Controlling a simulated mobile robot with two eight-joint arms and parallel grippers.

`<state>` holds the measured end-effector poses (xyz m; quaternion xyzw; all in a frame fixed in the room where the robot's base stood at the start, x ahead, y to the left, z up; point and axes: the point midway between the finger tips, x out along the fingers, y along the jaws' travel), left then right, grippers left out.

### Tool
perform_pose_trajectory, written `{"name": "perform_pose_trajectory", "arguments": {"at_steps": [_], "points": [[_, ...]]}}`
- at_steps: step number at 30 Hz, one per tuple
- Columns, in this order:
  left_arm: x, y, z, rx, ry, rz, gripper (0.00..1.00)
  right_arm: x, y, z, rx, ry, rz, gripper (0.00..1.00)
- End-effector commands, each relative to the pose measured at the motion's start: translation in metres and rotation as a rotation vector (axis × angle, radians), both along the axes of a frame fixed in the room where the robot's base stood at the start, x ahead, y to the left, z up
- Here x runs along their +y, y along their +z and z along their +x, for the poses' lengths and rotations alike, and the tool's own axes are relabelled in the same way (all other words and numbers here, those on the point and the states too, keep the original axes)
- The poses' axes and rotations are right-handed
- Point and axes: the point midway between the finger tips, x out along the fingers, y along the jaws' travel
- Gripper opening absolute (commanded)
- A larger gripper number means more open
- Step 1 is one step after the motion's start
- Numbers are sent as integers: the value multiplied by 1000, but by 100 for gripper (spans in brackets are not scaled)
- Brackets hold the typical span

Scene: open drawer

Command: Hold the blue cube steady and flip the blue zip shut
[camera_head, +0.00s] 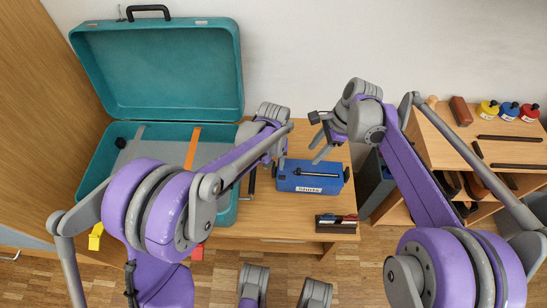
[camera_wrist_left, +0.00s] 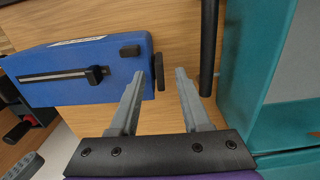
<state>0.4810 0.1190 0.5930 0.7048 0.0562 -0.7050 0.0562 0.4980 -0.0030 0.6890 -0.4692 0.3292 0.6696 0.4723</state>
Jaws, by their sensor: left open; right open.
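The blue cube appears as a long blue box (camera_head: 309,182) on the wooden table, also in the left wrist view (camera_wrist_left: 75,85). A dark slot runs along its top with a small black slider (camera_wrist_left: 96,75), the only zip-like part I see; it sits at the slot end nearer my left gripper. My left gripper (camera_head: 275,163) is open at the box's left end. In the left wrist view its fingers (camera_wrist_left: 160,78) are either side of a black knob (camera_wrist_left: 158,72) on that end; contact is unclear. My right gripper (camera_head: 320,148) is open above the box's back edge, apart from the slider.
An open teal case (camera_head: 160,70) stands left of the box. A black bar (camera_wrist_left: 209,45) lies between them. A small dark tray (camera_head: 337,224) is at the table's front edge. A wooden shelf (camera_head: 470,148) with colored pots stands at the right.

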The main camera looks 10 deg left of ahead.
Motion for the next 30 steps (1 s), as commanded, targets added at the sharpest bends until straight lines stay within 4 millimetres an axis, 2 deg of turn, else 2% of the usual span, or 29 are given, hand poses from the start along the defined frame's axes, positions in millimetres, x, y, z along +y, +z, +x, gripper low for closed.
{"name": "perform_pose_trajectory", "arguments": {"at_steps": [8,16,30], "points": [[0,-2,0,0,0,0,48,0,0,0,0,0,0,50],[0,-1,0,0,0,0,1,0,0,0,0,0,0,50],[0,-1,0,0,0,0,0,0,0,0,0,0,0,50]]}}
